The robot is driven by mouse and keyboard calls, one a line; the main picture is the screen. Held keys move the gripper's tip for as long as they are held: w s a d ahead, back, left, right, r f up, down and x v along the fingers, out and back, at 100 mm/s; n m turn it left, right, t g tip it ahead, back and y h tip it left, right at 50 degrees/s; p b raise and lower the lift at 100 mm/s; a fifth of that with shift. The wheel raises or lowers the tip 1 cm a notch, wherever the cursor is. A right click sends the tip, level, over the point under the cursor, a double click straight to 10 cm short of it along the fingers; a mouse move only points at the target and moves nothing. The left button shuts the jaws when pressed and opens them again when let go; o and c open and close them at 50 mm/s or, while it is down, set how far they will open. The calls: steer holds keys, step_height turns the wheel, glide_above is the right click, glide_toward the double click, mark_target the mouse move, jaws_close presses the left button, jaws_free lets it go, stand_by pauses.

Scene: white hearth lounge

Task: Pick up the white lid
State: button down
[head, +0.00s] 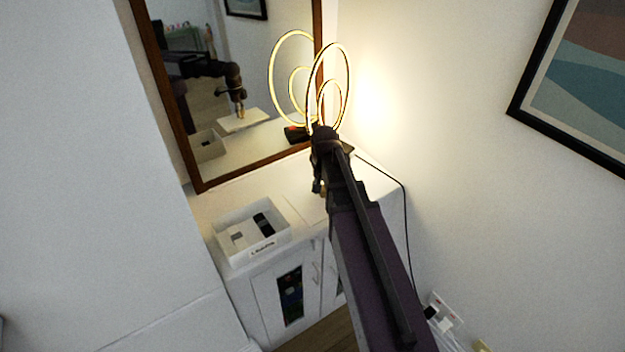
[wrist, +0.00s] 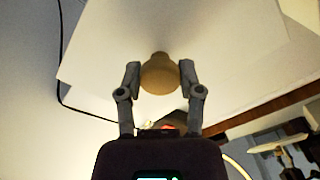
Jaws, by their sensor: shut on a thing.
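The white lid (wrist: 105,50) is a flat white panel with a round tan knob (wrist: 160,75) that fills the upper part of the wrist view. My gripper (wrist: 160,71) is shut on this knob, one finger on each side. In the head view my gripper (head: 319,188) is over the white cabinet top, right of the open box, and my arm hides much of the lid. The mirror shows the lid's reflection (head: 243,122) beneath the reflected gripper. I cannot tell whether the lid touches the cabinet top.
A white open box (head: 236,257) with dark items inside stands on the cabinet (head: 262,295). A wood-framed mirror (head: 225,60) is behind it. A glowing ring lamp (head: 348,75) stands close behind my gripper; its black cable (head: 405,220) hangs at the right. A framed picture (head: 575,85) hangs on the wall.

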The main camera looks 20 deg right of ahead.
steer(key=shift+s+d, duration=0.3)
steer(key=shift+s, duration=0.65)
steer(key=shift+d, duration=0.15)
